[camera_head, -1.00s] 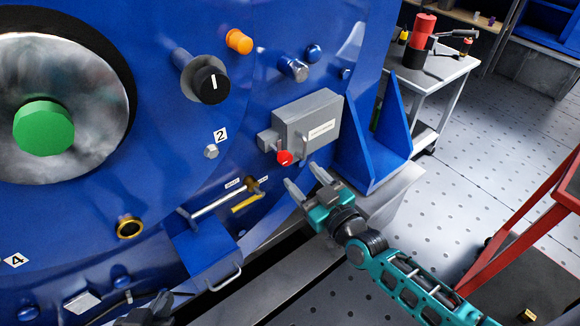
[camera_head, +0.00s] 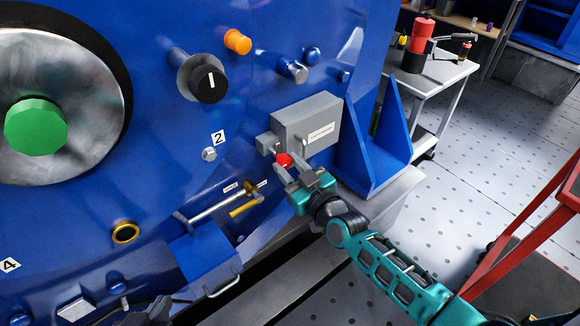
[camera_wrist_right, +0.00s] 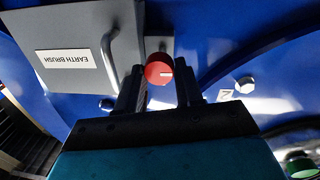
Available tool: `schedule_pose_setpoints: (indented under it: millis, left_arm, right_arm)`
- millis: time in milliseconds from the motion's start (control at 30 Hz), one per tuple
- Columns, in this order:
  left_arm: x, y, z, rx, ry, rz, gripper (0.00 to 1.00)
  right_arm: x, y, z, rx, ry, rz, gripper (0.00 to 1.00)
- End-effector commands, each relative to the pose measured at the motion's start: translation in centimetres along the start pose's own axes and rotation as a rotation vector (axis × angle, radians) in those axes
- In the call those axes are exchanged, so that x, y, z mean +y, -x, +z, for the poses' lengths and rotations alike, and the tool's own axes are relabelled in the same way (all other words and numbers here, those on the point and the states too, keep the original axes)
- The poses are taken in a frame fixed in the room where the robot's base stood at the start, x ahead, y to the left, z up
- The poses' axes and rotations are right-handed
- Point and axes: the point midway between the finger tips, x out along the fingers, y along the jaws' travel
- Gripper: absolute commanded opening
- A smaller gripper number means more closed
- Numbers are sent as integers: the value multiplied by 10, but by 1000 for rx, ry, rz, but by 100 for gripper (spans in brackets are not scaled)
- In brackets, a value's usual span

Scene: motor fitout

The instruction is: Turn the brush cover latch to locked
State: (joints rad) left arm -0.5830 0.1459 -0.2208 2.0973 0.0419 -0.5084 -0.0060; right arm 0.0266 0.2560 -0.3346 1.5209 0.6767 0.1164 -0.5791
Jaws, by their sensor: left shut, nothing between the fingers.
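The brush cover is a grey box (camera_head: 308,122) on the blue motor housing. Its label reads EARTH BRUSH, upside down in the right wrist view (camera_wrist_right: 69,60). The latch is a red round knob (camera_head: 283,160) below the cover. In the right wrist view the knob (camera_wrist_right: 159,69) has a white mark pointing right. My right gripper (camera_head: 284,170) is open, its fingertips at either side of the knob; I cannot tell whether they touch it. My left gripper (camera_head: 152,311) is a dark shape at the bottom edge, partly cut off, shut and empty, far from the latch.
A black knob (camera_head: 208,84), an orange knob (camera_head: 237,41) and a brass ring (camera_head: 125,232) are on the housing. A blue bracket (camera_head: 382,150) stands right of the cover. A red frame (camera_head: 520,235) is at the right. The perforated floor (camera_head: 465,160) between is clear.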

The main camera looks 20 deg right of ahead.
Motion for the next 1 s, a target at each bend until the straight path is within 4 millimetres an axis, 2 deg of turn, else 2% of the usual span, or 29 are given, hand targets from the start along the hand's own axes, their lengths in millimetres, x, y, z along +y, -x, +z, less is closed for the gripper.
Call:
schedule_pose_setpoints:
  millis: [33, 300, 667, 1000]
  left_arm:
    - [0, 0, 1, -2, -1, 0, 0]
    - [0, -1, 4, -8, -2, 0, 0]
    - [0, 2, 2, -8, -1, -1, 0]
    - [-2, 7, -3, -5, -2, -8, 0]
  right_arm:
    - [0, 0, 0, 0, 0, 0, 31]
    - [0, 0, 0, 0, 0, 0, 5]
    - [0, 0, -1, -5, -59, -1, 5]
    - [2, 0, -3, -26, -306, -4, 5]
